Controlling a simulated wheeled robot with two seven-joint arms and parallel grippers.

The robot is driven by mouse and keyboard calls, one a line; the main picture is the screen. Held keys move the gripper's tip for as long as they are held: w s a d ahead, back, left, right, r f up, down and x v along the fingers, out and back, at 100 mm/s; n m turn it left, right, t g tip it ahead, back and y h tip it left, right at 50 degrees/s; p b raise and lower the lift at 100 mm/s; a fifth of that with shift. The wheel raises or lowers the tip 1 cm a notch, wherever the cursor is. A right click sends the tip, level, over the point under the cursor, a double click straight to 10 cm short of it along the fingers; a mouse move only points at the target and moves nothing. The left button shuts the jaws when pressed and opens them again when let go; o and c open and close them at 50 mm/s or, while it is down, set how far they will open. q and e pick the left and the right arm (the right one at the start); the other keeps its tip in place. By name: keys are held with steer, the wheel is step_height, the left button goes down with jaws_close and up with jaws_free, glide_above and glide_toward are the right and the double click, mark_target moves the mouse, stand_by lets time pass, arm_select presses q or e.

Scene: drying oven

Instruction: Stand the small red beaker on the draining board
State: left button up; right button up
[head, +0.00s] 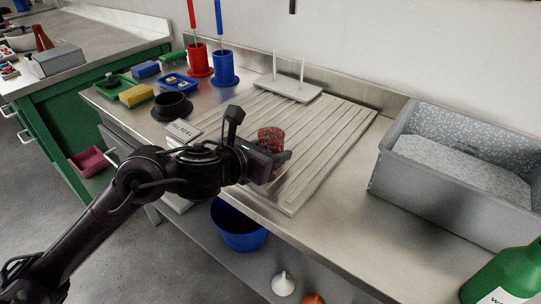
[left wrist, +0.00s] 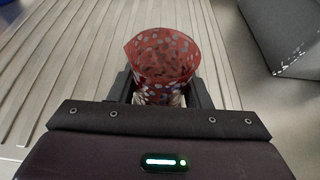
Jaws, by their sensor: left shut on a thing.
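The small red beaker (head: 271,136) is speckled and translucent, and its open mouth faces up. My left gripper (head: 270,160) is shut on it, over the front part of the ribbed draining board (head: 335,130). In the left wrist view the beaker (left wrist: 162,58) sits between the two fingers (left wrist: 160,92), with the board's ribs (left wrist: 60,60) behind and to the left. Its base is hidden by the gripper, so I cannot tell whether it touches the board. My right gripper is not in view.
A grey speckled basin (head: 400,185) stands to the right. A peg rack (head: 288,92) stands at the board's back. Red (head: 200,62) and blue (head: 224,70) holders, a black bowl (head: 171,107) and sponges are at the left. Most of the board is clear.

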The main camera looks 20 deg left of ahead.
arm_select(q)
steer(key=shift+f, duration=0.1)
steer(key=shift+f, duration=0.1)
steer(key=o, duration=1.1)
steer(key=shift+c, duration=0.2)
